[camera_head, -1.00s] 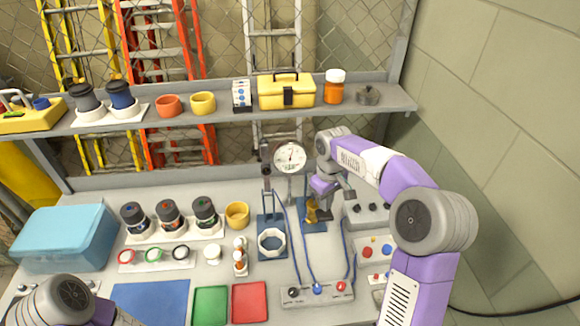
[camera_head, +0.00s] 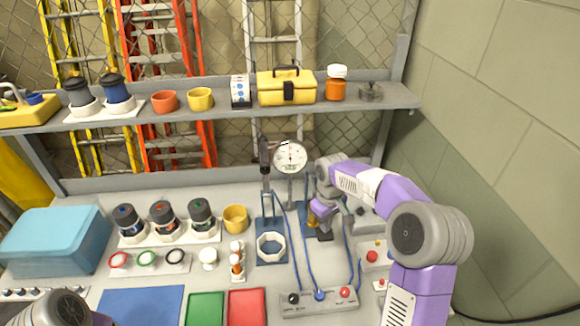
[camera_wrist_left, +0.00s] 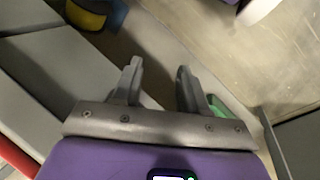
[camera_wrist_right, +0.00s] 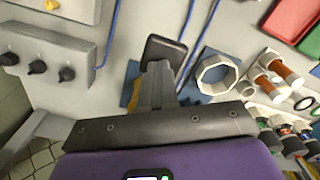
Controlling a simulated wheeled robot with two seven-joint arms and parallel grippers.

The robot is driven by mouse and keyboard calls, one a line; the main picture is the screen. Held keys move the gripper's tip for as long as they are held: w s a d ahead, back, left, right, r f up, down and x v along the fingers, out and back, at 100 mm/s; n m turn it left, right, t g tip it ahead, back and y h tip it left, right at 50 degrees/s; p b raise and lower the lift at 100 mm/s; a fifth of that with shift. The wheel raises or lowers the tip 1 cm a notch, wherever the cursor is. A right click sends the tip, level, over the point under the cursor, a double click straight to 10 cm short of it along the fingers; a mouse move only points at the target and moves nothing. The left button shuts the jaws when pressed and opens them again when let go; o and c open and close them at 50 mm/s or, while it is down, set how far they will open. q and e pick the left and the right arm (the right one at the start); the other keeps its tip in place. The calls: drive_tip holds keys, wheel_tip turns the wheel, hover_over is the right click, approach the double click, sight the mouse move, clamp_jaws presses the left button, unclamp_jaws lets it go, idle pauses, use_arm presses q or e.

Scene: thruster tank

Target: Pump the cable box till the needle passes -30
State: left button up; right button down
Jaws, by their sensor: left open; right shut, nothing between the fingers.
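A round white dial gauge (camera_head: 290,156) stands on a post at the back of the bench; its numbers are too small to read. A long box (camera_head: 320,301) with black, blue and red fittings lies in front, with blue cables running from it. A dark pad (camera_head: 325,236) sits by a yellow-gold part on a blue base; it also shows in the right wrist view (camera_wrist_right: 165,50). My right gripper (camera_head: 323,219) is shut and empty, its fingertips at the pad; contact is unclear. My left gripper (camera_wrist_left: 158,75) is open and empty, visible only in its wrist view.
A blue-based stand with a white ring (camera_head: 271,247) and a black-handled upright (camera_head: 264,157) stand left of my right gripper. A knob panel (camera_wrist_right: 40,50) and button boxes are to its right. Cups and jars stand left; a loaded shelf is above.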

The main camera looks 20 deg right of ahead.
wheel_tip(320, 180, down, 4)
drive_tip(key=shift+a+r+b, duration=0.1)
drive_tip(key=shift+r+b, duration=0.15)
drive_tip(key=shift+b, duration=0.55)
wheel_tip(320, 180, up, 13)
drive_tip(key=p, duration=1.1)
drive_tip(key=shift+r, duration=0.15)
drive_tip(key=shift+w, duration=0.1)
wheel_tip(320, 180, down, 13)
drive_tip(key=b, duration=0.8)
wheel_tip(320, 180, up, 13)
drive_tip(key=p, duration=1)
